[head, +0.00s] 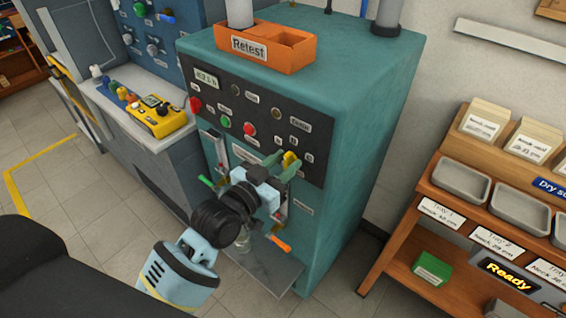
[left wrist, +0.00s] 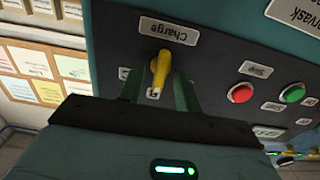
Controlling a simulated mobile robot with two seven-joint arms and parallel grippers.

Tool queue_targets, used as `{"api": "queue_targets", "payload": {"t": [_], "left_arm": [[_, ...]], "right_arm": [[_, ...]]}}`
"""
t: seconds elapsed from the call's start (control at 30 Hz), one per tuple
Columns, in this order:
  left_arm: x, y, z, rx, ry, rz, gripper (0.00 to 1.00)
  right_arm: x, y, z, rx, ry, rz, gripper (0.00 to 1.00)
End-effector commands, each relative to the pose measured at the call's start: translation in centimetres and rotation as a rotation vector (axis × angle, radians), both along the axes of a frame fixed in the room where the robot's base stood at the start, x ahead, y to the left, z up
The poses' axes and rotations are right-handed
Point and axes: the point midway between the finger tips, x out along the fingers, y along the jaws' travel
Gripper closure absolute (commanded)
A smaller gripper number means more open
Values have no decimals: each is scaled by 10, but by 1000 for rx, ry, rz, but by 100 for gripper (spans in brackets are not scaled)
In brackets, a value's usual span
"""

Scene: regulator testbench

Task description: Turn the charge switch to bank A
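The charge switch is a yellow handle (head: 290,158) on the dark front panel of the teal testbench. It also shows in the left wrist view as a yellow handle (left wrist: 160,72) beside the "Charge" plate (left wrist: 168,31), which appears upside down. My left gripper (head: 284,164) is at the switch. In the left wrist view its two green fingers (left wrist: 160,88) stand apart on either side of the handle, with gaps visible. Small position labels lie around the switch, partly hidden by the gripper; I cannot read which one the handle points to. My right gripper is not in view.
Red (head: 196,105) and green (head: 225,122) buttons sit left of the switch. An orange "Retest" tray (head: 265,62) is on the bench top. An orange-tipped lever (head: 281,243) is below my left gripper. A wooden rack (head: 400,235) stands right.

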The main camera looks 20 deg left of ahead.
Motion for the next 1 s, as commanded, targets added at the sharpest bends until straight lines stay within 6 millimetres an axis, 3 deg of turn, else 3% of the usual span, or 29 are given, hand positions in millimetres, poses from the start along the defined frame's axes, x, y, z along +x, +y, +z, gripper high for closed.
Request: {"api": "queue_targets", "payload": {"t": [0.2, 0.47, 1.0], "left_arm": [[0, 0, 0, 0, 0, 0, 68], [0, 0, 0, 0, 0, 0, 100], [0, 0, 3, -112, 40, 1, 100]], "right_arm": [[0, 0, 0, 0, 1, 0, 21], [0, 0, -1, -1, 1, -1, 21], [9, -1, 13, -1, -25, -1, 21]]}}
